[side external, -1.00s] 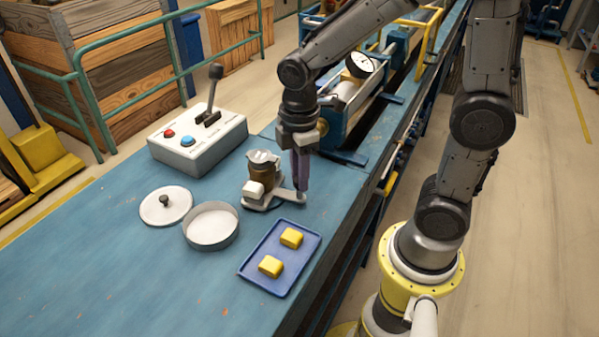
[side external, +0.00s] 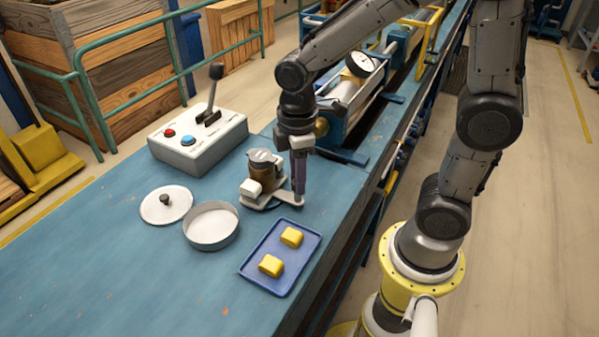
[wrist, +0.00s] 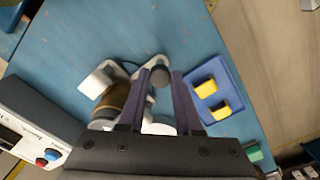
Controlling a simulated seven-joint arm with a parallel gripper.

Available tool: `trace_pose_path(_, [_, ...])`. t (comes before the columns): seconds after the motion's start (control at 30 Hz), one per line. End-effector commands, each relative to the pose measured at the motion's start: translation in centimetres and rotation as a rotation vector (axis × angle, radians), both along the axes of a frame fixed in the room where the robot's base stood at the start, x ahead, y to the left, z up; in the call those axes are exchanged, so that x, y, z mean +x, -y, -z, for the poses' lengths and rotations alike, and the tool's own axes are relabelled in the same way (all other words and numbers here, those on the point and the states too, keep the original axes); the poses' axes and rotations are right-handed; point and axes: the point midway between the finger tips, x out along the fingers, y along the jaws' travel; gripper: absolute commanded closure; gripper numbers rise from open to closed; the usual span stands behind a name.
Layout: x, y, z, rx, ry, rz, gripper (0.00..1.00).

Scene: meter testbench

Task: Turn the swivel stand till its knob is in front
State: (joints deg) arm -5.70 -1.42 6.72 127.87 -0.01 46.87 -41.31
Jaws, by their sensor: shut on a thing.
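The swivel stand (side external: 262,173) stands upright on the blue bench, with a brown body, a silvery top, a white block and a pale flat arm. Its dark knob (wrist: 158,75) sits at the end of that arm. In the side view the arm points right and slightly toward the near side, and the fingers mostly hide the knob. My gripper (side external: 299,196) points down with its purple fingers on either side of the knob, shut on it. In the wrist view the brown body (wrist: 113,98) lies left of the fingers.
A blue tray (side external: 250,271) with two yellow blocks lies close in front of the stand. A round open dish (side external: 210,241) and a lid (side external: 167,204) lie to the left. A control box (side external: 187,157) with a lever stands behind left.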

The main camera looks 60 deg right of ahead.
Motion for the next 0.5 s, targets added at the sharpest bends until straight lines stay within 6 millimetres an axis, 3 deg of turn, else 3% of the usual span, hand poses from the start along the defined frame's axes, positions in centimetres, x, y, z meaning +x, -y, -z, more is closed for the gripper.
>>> trace_pose_path(0.4, [0.04,-0.51,-0.12,0.003,0.003,0.053,1.00])
trace_pose_path(0.43, [0.04,-0.52,-0.12,0.003,0.003,0.053,0.65])
trace_pose_path(0.5, [0.04,-0.51,-0.12,0.003,0.003,0.053,0.53])
